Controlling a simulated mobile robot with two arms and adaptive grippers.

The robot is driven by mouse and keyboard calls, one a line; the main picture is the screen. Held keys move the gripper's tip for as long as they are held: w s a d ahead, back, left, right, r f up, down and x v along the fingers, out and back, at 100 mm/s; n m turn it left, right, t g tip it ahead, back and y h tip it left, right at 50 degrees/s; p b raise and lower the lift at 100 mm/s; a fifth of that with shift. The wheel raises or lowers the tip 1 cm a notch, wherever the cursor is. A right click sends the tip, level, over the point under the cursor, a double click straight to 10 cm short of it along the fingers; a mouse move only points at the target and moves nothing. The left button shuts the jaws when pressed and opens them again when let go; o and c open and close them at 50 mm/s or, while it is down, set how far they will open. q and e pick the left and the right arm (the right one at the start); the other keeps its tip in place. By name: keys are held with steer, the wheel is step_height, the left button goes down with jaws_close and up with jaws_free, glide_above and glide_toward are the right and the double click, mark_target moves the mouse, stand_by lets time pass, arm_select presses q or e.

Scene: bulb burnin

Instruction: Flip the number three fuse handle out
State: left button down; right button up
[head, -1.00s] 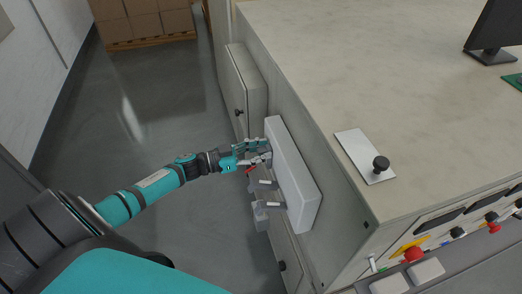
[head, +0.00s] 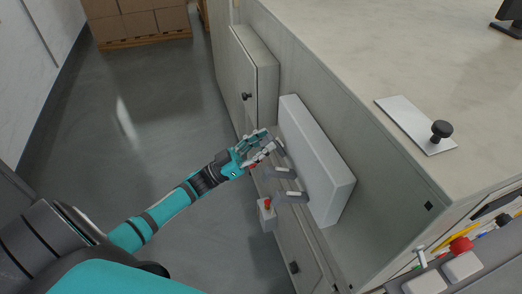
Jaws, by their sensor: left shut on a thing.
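A long white fuse box (head: 325,165) is fixed to the side of the bench. Grey fuse handles stick out from its left side, one below another. My left gripper (head: 268,148) is at the farthest handle in view (head: 279,147), shut on it, with its fingers covering part of it. A middle handle (head: 283,173) and a nearer handle (head: 292,197) stand free, apart from the gripper. No numbers on the handles can be read. My right gripper is not in view.
A grey box with a red top (head: 267,214) sits just below the handles. A cabinet door with a black knob (head: 247,96) is beyond the gripper. The bench top (head: 370,60) carries a metal plate with a black knob (head: 441,130). Open floor lies to the left.

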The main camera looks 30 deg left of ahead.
arm_select(q)
steer(key=shift+t+h, duration=0.5)
steer(key=shift+t, duration=0.3)
steer(key=shift+s+a+f+b, duration=0.2)
steer(key=shift+s+f+b, duration=0.1)
steer(key=shift+f+b, duration=0.6)
steer(key=shift+s+a+f+b, duration=0.2)
steer(key=shift+s+f+b, duration=0.15)
steer(key=shift+f+b, duration=0.55)
steer(key=shift+s+a+f+b, duration=0.25)
steer(key=shift+f+b, duration=0.4)
steer(key=shift+b, duration=0.4)
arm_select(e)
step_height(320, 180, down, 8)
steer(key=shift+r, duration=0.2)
arm_select(q)
steer(key=c, duration=1.4)
jaws_free()
steer(key=shift+o, duration=1.2)
steer(key=shift+w+d, duration=0.1)
steer(key=shift+w, duration=0.05)
steer(key=v, duration=1.1)
steer(key=shift+s+a+f, duration=0.2)
steer(key=shift+s+f, duration=0.05)
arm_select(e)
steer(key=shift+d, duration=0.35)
